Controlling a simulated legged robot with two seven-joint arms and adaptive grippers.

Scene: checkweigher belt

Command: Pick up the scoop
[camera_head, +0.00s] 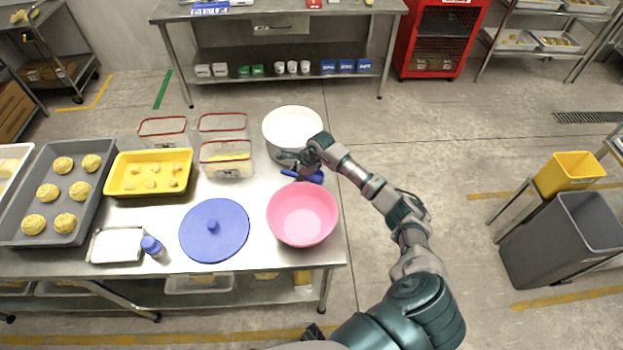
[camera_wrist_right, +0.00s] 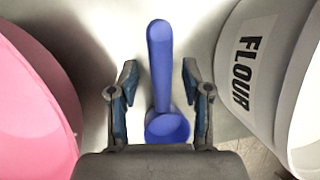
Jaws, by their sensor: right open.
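The blue scoop (camera_wrist_right: 163,75) lies on the steel table between my right gripper's open fingers in the right wrist view. Its round bowl is close to the gripper's palm and its handle points away. In the head view the scoop (camera_head: 314,177) shows between the pink bowl and the white flour tub, partly hidden by my right gripper (camera_head: 288,165). My right gripper (camera_wrist_right: 160,95) is open around the scoop, with a gap on each side. My left gripper is not in view.
The pink bowl (camera_head: 302,216) is close on one side and the white flour tub (camera_head: 291,124) on the other. A blue lid (camera_head: 214,230), a yellow tray (camera_head: 147,188) and clear containers (camera_head: 223,172) stand to the left. Floor is free right of the table.

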